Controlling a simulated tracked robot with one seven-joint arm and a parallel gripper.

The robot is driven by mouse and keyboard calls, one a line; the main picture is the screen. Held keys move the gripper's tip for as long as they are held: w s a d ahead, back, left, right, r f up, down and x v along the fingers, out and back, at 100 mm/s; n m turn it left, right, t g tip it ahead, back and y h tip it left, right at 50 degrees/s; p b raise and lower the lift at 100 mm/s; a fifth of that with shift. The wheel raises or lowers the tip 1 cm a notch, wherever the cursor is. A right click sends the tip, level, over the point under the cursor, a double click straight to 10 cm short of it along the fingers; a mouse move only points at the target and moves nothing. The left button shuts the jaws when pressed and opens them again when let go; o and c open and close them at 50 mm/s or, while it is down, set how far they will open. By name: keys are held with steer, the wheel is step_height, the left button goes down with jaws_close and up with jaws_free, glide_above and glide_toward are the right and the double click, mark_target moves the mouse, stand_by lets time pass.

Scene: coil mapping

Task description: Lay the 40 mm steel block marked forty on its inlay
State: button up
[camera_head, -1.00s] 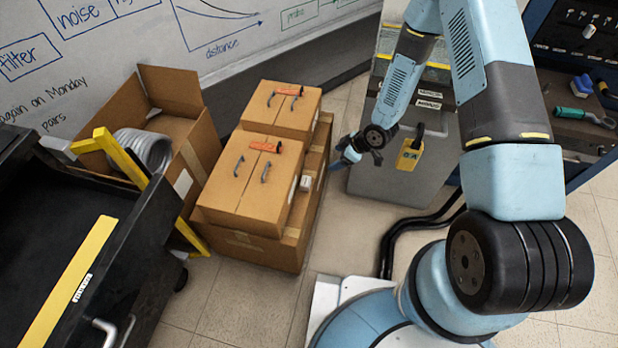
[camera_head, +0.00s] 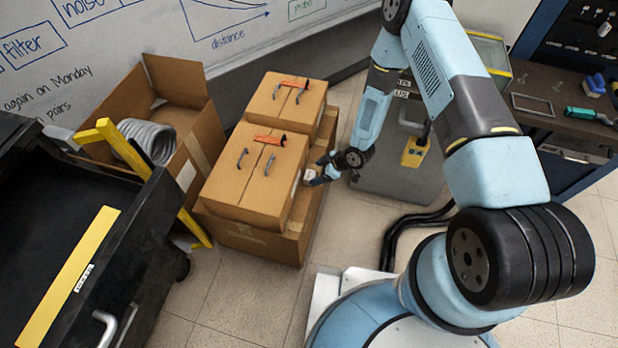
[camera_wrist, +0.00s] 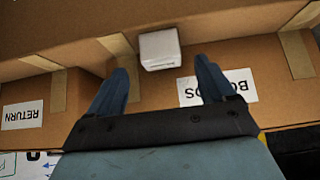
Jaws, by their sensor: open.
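A small pale grey block (camera_wrist: 160,48) sits on a cardboard ledge in the wrist view, just ahead of the gap between my fingertips. No marking on it is readable. My gripper (camera_wrist: 161,74) is open, with its two blue fingers apart and nothing between them. In the head view the gripper (camera_head: 319,178) is at the right side of the stacked cardboard boxes, close beside the block (camera_head: 309,175), which is partly hidden there. I cannot make out the inlay in either view.
Stacked cardboard boxes (camera_head: 245,185) with orange-tagged handles stand left of my gripper. An open box with a grey coil (camera_head: 150,140) and a black cart (camera_head: 125,260) are further left. A grey case with a yellow tag (camera_head: 414,152) stands right. A tool bench (camera_head: 550,115) is at far right.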

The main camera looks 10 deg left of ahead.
mark_target(310, 175)
steer(key=shift+x, duration=2.7)
steer(key=shift+s+a+r, duration=0.1)
steer(key=shift+c, duration=0.4)
steer(key=c, duration=1.2)
steer(key=shift+r, duration=0.15)
